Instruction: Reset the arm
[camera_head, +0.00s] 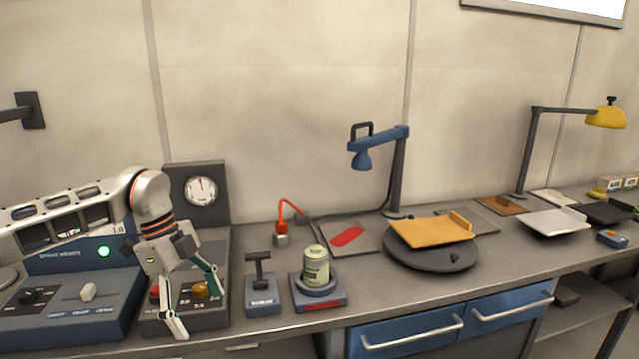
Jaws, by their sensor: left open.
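My left arm (60,212) comes in from the left over the workbench. My left gripper (196,310) points down in front of a dark control box with a round gauge (201,190). Its fingers are spread and hold nothing. A yellow knob (200,289) on the box shows between the fingers, and a red button (154,292) is just left of them. I cannot tell whether a finger touches the box. My right gripper does not show.
A blue console (70,318) with a slider is at left. A lever block (262,295) and a green canister (316,266) on a base stand right of the gripper. Farther right are a blue lamp (398,172), a round turntable (425,259) with an orange tray (425,232), and a yellow lamp (604,117).

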